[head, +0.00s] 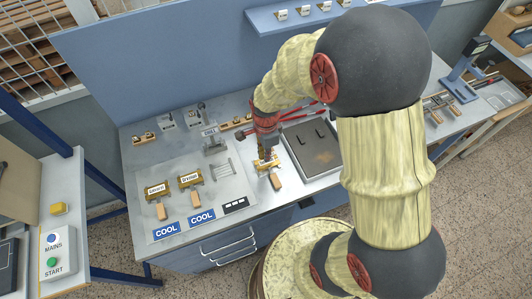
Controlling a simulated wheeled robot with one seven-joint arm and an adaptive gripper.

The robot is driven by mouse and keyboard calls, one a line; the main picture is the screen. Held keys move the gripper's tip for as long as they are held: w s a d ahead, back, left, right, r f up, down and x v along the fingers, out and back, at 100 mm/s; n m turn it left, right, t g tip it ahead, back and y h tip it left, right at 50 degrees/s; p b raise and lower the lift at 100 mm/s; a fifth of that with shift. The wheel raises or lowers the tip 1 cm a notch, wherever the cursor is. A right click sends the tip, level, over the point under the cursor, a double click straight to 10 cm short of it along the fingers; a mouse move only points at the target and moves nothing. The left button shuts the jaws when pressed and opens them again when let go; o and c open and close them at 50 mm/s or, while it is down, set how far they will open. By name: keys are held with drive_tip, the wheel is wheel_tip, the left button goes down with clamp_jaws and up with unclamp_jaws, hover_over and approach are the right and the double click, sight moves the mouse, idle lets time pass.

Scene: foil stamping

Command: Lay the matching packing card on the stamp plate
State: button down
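My gripper (265,153) points down at the middle of the bench, right over a brass piece (268,164) with a wooden handle. The fingers are small and dark here, so I cannot tell whether they are open or shut, or whether they touch the brass piece. A dark square plate (313,149) in a pale frame lies just right of the gripper, partly behind my arm; I cannot tell whether it is the stamp plate. I cannot pick out a packing card.
Two labelled brass holders with wooden handles (157,191) (190,180) lie on a pale mat (150,226). Blue COOL signs (166,230) (202,217) lie in front. A blue back panel and shelf (275,20) bound the bench behind.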

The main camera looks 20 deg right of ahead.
sight(266, 167)
drive_tip(key=shift+f+b, duration=1.65)
drive_tip(key=shift+f, duration=1.2)
drive_tip(key=c, duration=2.5)
unclamp_jaws()
drive_tip(key=o, duration=0.5)
drive_tip(key=shift+o, duration=0.2)
wheel_tip(266, 167, up, 12)
